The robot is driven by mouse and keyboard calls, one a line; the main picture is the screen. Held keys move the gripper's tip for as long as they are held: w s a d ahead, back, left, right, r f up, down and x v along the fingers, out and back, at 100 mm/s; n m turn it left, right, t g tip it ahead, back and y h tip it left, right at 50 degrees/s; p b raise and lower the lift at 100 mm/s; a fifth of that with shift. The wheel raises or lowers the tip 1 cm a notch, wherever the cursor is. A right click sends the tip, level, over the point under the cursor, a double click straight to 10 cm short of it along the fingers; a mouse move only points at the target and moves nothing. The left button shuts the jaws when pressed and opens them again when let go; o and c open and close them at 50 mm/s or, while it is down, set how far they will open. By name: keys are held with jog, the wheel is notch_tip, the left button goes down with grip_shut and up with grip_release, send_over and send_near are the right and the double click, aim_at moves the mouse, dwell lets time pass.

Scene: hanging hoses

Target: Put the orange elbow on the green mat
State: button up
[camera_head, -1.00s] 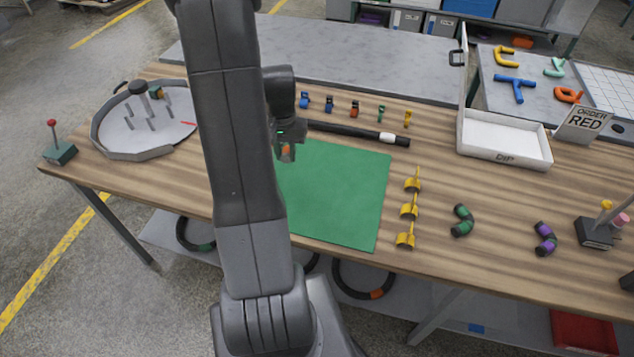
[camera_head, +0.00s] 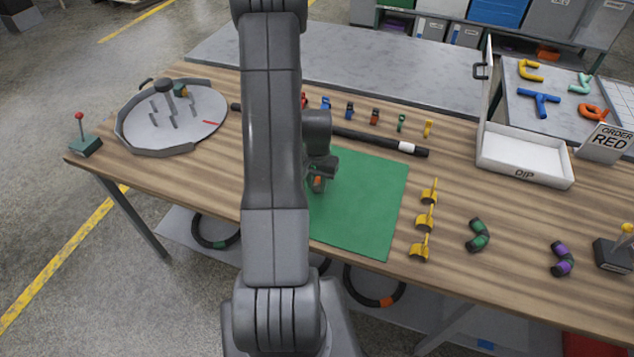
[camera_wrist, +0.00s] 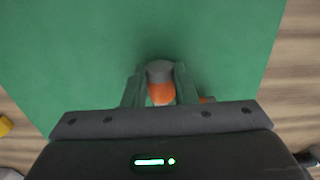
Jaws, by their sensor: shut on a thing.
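The orange elbow (camera_wrist: 161,93) has a grey end and is gripped between the two fingers of my gripper (camera_wrist: 160,86) in the wrist view. A second bit of orange shows just right of the right finger. The green mat (camera_wrist: 70,50) fills most of the wrist view under the elbow. In the head view the green mat (camera_head: 365,205) lies flat on the table, and my gripper (camera_head: 318,184) is over its left part with a bit of the orange elbow (camera_head: 317,180) showing. My arm hides the mat's left edge. I cannot tell whether the elbow touches the mat.
A black rod (camera_head: 375,139) lies behind the mat. A white tray (camera_head: 525,178) stands at the back right, a round grey tray (camera_head: 160,148) at the left.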

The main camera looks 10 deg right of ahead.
jog(key=shift+f, duration=0.35)
jog(key=shift+f, duration=0.2)
jog(key=o, duration=1)
jog(key=shift+r, duration=0.1)
notch_tip(320, 180, up, 12)
jog(key=b, duration=0.2)
jog(key=shift+r, duration=0.15)
